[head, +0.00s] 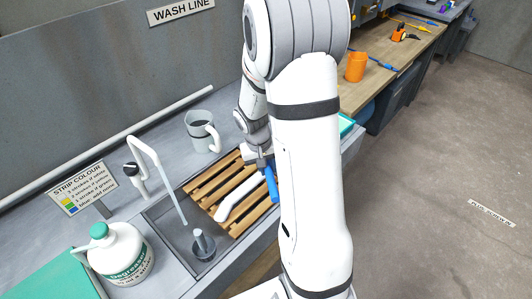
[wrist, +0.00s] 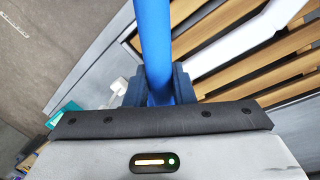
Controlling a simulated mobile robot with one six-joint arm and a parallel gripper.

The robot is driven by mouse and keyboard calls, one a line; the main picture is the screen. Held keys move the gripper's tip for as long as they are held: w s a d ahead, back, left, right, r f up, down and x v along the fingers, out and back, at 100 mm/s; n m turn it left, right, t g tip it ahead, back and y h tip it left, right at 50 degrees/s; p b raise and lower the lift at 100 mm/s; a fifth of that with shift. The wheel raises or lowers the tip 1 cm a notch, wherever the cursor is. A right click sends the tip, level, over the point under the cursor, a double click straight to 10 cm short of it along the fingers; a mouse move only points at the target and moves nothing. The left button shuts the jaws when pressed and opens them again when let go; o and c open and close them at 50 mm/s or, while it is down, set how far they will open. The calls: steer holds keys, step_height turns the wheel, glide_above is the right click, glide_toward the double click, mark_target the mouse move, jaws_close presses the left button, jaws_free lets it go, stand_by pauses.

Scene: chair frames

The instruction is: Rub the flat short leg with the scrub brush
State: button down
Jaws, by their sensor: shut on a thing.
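My gripper (head: 260,162) is shut on the blue handle of the scrub brush (head: 271,184), over the right side of the wooden slats. In the wrist view, the blue brush handle (wrist: 153,40) runs up between the jaws of my gripper (wrist: 150,88); its bristles are not visible. A white leg (head: 240,198), apparently the flat short leg, lies on the slatted rack (head: 222,176) left of the brush. The white leg (wrist: 245,35) is also at the upper right in the wrist view. I cannot tell whether the brush touches it.
The rack spans a grey sink with a tap (head: 158,165) at its left. A grey jug (head: 202,132) stands behind the rack. A degreaser bottle (head: 122,257) stands at lower left. A wooden bench with an orange cup (head: 356,67) is at the back. My arm hides part of the counter.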

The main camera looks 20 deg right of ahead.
steer(key=shift+w+r+p, duration=0.2)
steer(key=shift+r+p, duration=0.25)
steer(key=shift+r, duration=0.5)
steer(key=shift+d+p+v, duration=0.25)
steer(key=shift+p+v, duration=0.5)
steer(key=shift+v, duration=0.5)
steer(key=shift+s+r, duration=0.1)
steer(key=shift+s, duration=0.05)
